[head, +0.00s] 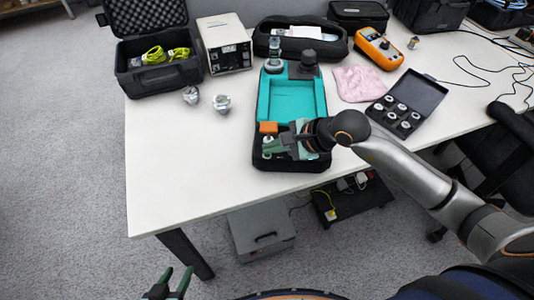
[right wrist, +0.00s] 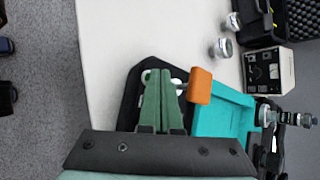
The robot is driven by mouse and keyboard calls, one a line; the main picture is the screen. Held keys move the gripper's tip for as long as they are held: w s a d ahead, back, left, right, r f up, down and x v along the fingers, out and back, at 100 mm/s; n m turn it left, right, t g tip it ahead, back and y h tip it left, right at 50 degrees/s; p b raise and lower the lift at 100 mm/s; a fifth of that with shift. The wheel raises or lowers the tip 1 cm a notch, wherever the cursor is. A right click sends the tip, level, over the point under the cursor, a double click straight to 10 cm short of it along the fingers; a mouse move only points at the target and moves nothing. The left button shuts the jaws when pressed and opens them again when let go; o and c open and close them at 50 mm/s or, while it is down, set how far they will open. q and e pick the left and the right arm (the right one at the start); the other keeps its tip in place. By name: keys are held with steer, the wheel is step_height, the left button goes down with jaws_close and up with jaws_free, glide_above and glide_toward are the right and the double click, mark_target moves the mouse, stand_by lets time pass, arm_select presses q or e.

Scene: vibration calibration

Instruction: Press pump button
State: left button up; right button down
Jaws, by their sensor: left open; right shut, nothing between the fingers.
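The teal-and-black device (head: 292,100) sits on the white table, with an orange block (head: 268,128) near its front left; the block also shows in the right wrist view (right wrist: 200,85). My right gripper (head: 272,146) is over the device's black front end, just in front of the orange block. In the right wrist view its green fingers (right wrist: 157,75) are together and empty, left of the block. Small pale parts show at the fingertips; I cannot tell which part is the pump button or whether the fingers touch it. My left gripper (head: 174,278) is open and empty, below the table's front edge.
Two metal fittings (head: 205,99) stand left of the device. A black case (head: 152,50), a white instrument box (head: 226,45), an orange meter (head: 379,48), a pink cloth (head: 360,83) and an open box of round parts (head: 407,100) surround it. The table's front left is clear.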

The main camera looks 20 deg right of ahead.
mark_target(272, 157)
stand_by(0.4)
steer(key=shift+r, duration=0.4)
steer(key=shift+r+p, duration=1.95)
steer(key=shift+r, duration=1.05)
